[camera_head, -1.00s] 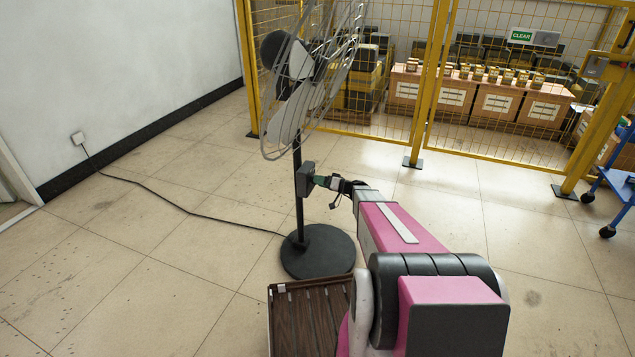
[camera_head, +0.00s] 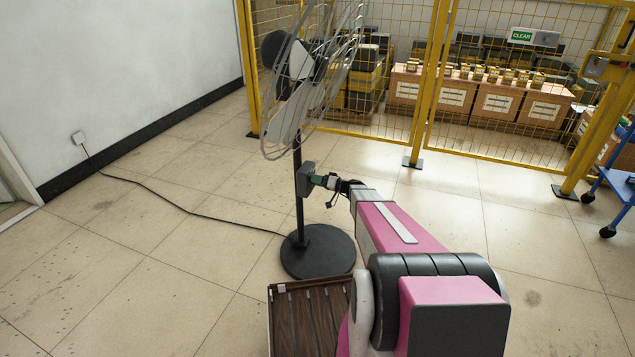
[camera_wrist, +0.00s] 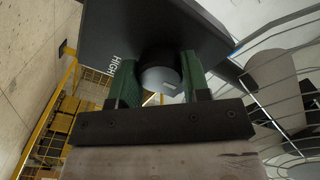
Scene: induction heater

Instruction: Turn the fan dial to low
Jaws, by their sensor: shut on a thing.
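The pedestal fan (camera_head: 302,85) stands on its round black base (camera_head: 318,252). Its dark control box (camera_head: 306,178) is on the pole, at the end of my arm. In the wrist view the fan dial (camera_wrist: 160,76) is a dark round knob with a lighter grey face. It sits between the two green fingers of my gripper (camera_wrist: 160,85), which is shut on it. The control box (camera_wrist: 115,35) fills the top of that view, with the word HIGH left of the dial. Other markings are hidden or unreadable. My gripper (camera_head: 318,181) looks small in the head view.
A yellow mesh fence (camera_head: 415,95) stands behind the fan, with boxes beyond it. The fan's cable (camera_head: 190,208) runs over the floor to a wall socket (camera_head: 78,138). A brown slatted crate (camera_head: 310,315) is in front of the base. A blue cart (camera_head: 622,180) is at right.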

